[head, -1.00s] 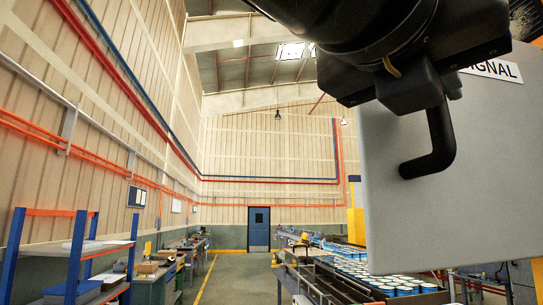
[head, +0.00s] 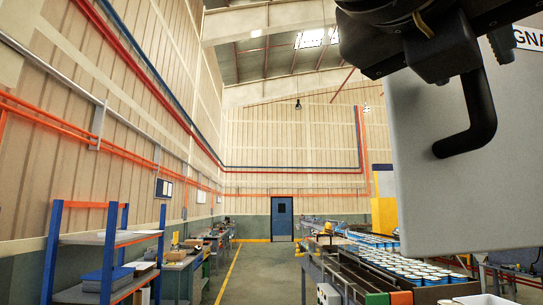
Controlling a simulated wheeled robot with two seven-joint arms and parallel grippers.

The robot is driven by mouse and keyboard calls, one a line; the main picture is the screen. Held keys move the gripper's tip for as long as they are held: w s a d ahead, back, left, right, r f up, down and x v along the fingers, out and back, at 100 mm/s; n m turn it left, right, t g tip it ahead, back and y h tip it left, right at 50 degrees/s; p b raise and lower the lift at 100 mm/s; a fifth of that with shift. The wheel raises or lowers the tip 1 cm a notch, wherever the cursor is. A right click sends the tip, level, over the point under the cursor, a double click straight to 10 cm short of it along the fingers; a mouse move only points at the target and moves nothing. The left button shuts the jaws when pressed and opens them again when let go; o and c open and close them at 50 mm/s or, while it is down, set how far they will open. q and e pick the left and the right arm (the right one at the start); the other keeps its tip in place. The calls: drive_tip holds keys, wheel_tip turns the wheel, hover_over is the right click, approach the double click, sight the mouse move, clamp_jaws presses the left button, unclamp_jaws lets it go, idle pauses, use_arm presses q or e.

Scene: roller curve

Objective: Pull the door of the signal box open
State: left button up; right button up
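The grey door of the signal box (head: 445,205) fills the right side of the head view. Part of a white label with black letters shows at its upper right. A black, bent handle (head: 484,120) stands out near the door's left edge. My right gripper (head: 463,65), black and large, comes in from the top right. Its fingers are at the upper end of the handle and look closed around it, though the contact is partly hidden. The hinge side and the inside of the box are not visible. My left gripper is not in view.
A conveyor with many blue-and-white cans (head: 405,276) runs below and behind the door. A blue-and-orange shelf (head: 75,240) stands at the left, with workbenches beyond it. An open aisle with a yellow line (head: 231,270) leads to a blue door (head: 282,218).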

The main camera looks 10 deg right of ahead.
use_arm(q)
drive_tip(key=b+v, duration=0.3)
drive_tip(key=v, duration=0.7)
drive_tip(key=shift+b, duration=0.3)
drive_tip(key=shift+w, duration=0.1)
